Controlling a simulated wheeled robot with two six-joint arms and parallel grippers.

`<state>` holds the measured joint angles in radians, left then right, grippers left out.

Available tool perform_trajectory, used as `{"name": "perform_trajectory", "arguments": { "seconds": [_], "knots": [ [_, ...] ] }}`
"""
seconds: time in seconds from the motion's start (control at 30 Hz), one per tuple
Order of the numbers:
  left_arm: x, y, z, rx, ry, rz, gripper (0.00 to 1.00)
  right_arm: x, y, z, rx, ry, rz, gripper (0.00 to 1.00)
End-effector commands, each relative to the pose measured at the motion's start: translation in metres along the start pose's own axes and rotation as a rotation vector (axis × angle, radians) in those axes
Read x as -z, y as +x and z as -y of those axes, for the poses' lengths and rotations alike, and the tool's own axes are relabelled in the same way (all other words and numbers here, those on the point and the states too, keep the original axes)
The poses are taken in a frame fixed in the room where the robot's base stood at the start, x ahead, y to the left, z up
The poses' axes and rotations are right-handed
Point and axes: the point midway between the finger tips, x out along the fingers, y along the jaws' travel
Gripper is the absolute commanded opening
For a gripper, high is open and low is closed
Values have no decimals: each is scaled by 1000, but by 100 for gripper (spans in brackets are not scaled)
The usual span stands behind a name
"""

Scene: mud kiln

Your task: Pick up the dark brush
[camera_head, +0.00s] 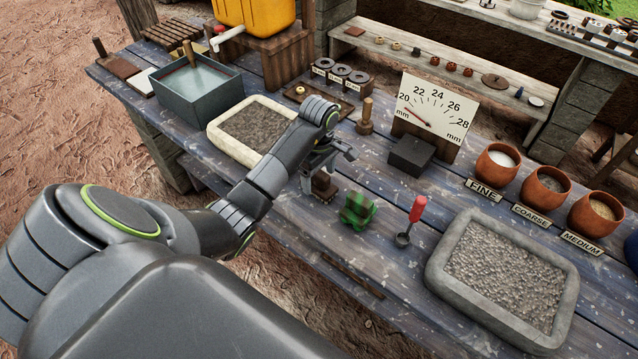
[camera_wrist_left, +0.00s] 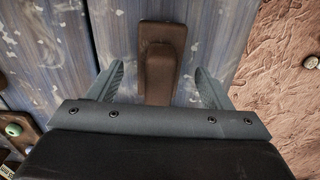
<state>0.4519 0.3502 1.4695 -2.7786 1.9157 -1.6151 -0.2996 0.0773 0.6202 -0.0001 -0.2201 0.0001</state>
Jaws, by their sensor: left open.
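A dark brown object that looks like the dark brush (camera_head: 323,186) stands near the front edge of the blue plank table, partly hidden under my left gripper (camera_head: 326,162). In the left wrist view the brush (camera_wrist_left: 160,52) shows as a brown block with a narrower upright part, lying between the two spread fingers of my left gripper (camera_wrist_left: 158,70). The fingers are open, with a gap on each side of the brush. I cannot tell how far down along it they reach. My right gripper is not in view.
A green patterned piece (camera_head: 357,209) and a red-handled scoop (camera_head: 411,218) stand to the right of the brush. A stone tray of gravel (camera_head: 437,262) is further right. Another tray (camera_head: 217,143) lies behind my left forearm. A gauge board (camera_head: 447,92) stands behind.

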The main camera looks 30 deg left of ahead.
Motion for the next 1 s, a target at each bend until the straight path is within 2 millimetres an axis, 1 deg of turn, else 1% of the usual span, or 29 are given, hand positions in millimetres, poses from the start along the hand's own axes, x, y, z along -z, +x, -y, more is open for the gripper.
{"name": "perform_trajectory", "arguments": {
  "seconds": [0.03, 0.1, 0.2, 0.4, 0.47, 0.8, 1.0],
  "knots": [
    [0, 4, 0, 3, -2, 1, 73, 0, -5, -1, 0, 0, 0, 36],
    [0, 12, 0, 1, -1, 0, 73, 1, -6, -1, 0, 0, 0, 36],
    [0, 19, 0, -1, 0, 0, 73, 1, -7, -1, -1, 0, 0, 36],
    [0, 20, -1, -2, 1, -1, 73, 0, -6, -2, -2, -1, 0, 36],
    [0, 20, -1, -2, 0, -1, 66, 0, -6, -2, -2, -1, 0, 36],
    [0, 19, -1, -3, 0, -2, 22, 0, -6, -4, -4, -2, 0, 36],
    [1, 19, -1, -3, 0, -2, 21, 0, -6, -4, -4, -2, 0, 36]
  ]
}}
